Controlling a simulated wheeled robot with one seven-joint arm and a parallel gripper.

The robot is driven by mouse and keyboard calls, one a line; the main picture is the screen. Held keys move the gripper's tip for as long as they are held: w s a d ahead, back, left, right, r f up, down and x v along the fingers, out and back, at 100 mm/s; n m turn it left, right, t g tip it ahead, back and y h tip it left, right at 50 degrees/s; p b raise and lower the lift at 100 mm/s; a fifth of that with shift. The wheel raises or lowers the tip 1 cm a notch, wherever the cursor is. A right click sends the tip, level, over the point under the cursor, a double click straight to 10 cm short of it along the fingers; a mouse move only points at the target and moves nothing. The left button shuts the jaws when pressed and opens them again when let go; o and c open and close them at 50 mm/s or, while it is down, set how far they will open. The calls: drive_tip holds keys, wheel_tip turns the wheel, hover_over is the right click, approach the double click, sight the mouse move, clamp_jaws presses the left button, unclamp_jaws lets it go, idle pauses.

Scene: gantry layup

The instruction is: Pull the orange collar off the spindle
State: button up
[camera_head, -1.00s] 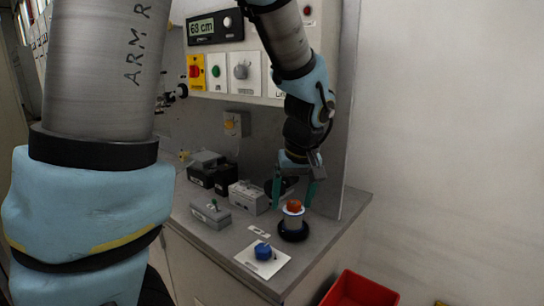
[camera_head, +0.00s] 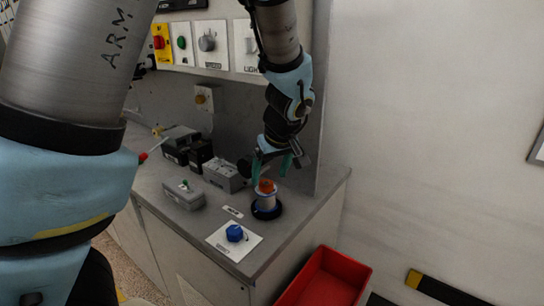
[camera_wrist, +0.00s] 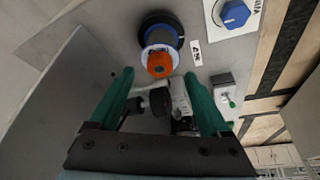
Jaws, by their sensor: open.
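The orange collar (camera_head: 266,186) sits on top of the pale spindle (camera_head: 266,200), which stands upright on a round dark base near the bench's right end. In the wrist view the collar (camera_wrist: 159,65) lies between and just beyond my green fingertips, with the white spindle top (camera_wrist: 160,50) and a blue ring behind it. My gripper (camera_head: 271,178) is open above the collar, one finger to each side in the picture. In the wrist view a gap shows between each fingertip of my gripper (camera_wrist: 158,74) and the collar. Nothing is held.
A blue knob (camera_head: 235,233) on a white plate is in front of the spindle. Grey boxes (camera_head: 224,175) and a small switch box (camera_head: 184,194) stand to its left. A panel rises behind. A red bin (camera_head: 325,280) is below the bench's right end.

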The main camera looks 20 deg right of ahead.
sight(267, 185)
drive_tip(key=shift+x, duration=1.7)
drive_tip(key=shift+c, duration=0.3)
clamp_jaws()
